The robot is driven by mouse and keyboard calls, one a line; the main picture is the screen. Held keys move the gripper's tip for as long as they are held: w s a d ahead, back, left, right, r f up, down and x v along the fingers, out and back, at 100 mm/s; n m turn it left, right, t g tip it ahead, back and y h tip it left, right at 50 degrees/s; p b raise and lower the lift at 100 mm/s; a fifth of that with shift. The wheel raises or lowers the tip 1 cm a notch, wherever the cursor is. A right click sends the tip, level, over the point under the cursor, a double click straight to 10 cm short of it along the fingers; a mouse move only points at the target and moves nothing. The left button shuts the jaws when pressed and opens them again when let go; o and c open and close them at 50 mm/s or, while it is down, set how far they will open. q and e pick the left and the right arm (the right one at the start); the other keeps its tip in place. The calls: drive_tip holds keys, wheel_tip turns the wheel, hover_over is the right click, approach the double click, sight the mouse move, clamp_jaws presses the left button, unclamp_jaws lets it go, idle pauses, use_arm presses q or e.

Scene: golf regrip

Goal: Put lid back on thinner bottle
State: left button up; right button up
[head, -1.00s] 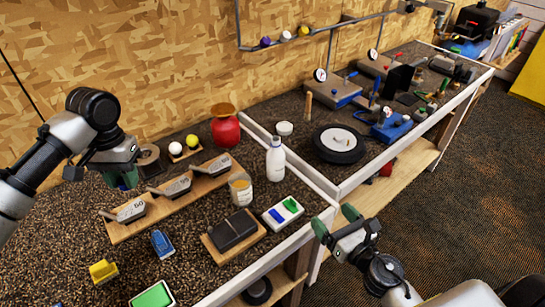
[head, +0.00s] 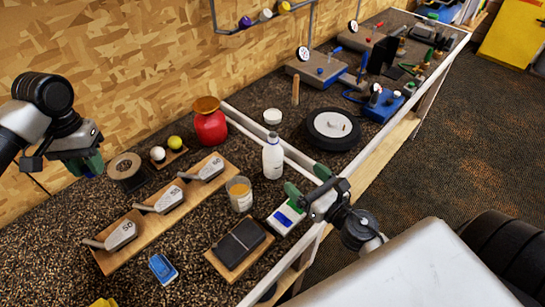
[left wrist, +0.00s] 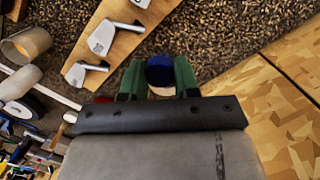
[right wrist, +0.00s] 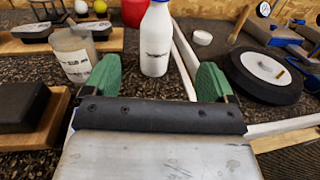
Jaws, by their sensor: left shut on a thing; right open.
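The white thinner bottle (head: 273,160) stands upright on the dark speckled bench, left of the white rail. My left gripper (head: 88,165) is raised over the bench's back left, well away from the bottle. In the left wrist view it is shut on a dark blue round piece (left wrist: 160,72) that looks like the lid. My right gripper (head: 308,184) is open and empty, near the bottle's front right side. The bottle stands beyond its two green fingers in the right wrist view.
A tan jar (head: 239,194) stands close left of the bottle. A red vase (head: 209,127), a white tub (head: 272,116) and a black wheel (head: 333,130) stand behind. A wooden club-head rack (head: 165,205), a black block (head: 240,240) and a white-blue tray (head: 286,217) lie around.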

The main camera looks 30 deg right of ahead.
sight(279, 159)
use_arm(q)
drive_tip(key=r+p, duration=0.2)
drive_tip(key=shift+w+a+r+p, duration=0.1)
drive_tip(key=shift+w+r+p, duration=0.05)
drive_tip(key=shift+w+p, duration=0.2)
use_arm(e)
drive_tip(key=w, duration=0.3)
drive_tip(key=w+a, duration=0.1)
drive_tip(key=w, duration=0.2)
drive_tip(key=shift+w+a, duration=0.15)
drive_tip(key=shift+w, duration=0.15)
use_arm(q)
drive_tip(key=shift+s+r, duration=0.1)
drive_tip(key=shift+s, duration=0.05)
use_arm(e)
drive_tip(key=shift+w, duration=0.25)
drive_tip(key=shift+f, duration=0.1)
use_arm(q)
drive_tip(key=shift+r+p, duration=0.7)
drive_tip(key=shift+p, duration=0.05)
use_arm(e)
drive_tip(key=w, duration=0.1)
drive_tip(key=w+a, duration=0.1)
drive_tip(key=w, duration=0.3)
drive_tip(key=shift+a+f, duration=0.1)
drive_tip(key=shift+a, duration=0.15)
drive_tip(key=shift+w+f, duration=0.1)
drive_tip(key=shift+w, duration=0.05)
drive_tip(key=shift+c, duration=0.3)
drive_tip(key=c, duration=1)
